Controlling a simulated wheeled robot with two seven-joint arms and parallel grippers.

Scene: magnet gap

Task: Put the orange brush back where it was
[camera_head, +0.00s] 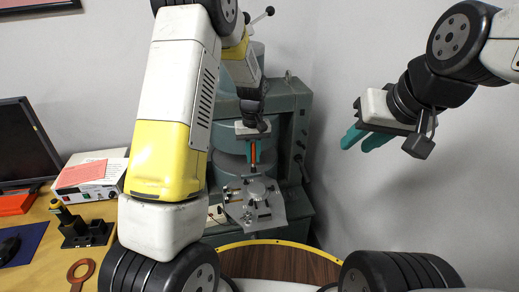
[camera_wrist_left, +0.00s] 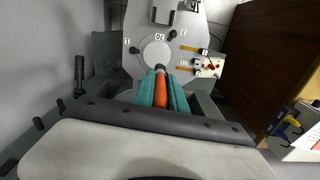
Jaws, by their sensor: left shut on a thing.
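My left gripper (camera_head: 253,158) is shut on the orange brush (camera_head: 254,151). The brush points down between the teal fingers, over the grey metal plate (camera_head: 270,211) of the machine. In the left wrist view the brush (camera_wrist_left: 161,92) shows between the two fingers (camera_wrist_left: 162,90), and its tip is near the pale round disc (camera_wrist_left: 157,54) on the lettered plate (camera_wrist_left: 205,28). I cannot tell whether the tip touches anything. My right gripper (camera_head: 364,138) is up at the right, empty, with its teal fingers apart.
The green-grey machine (camera_head: 293,130) stands against the wall behind the plate. Two orange-yellow strips (camera_wrist_left: 186,70) lie on the plate's right side.

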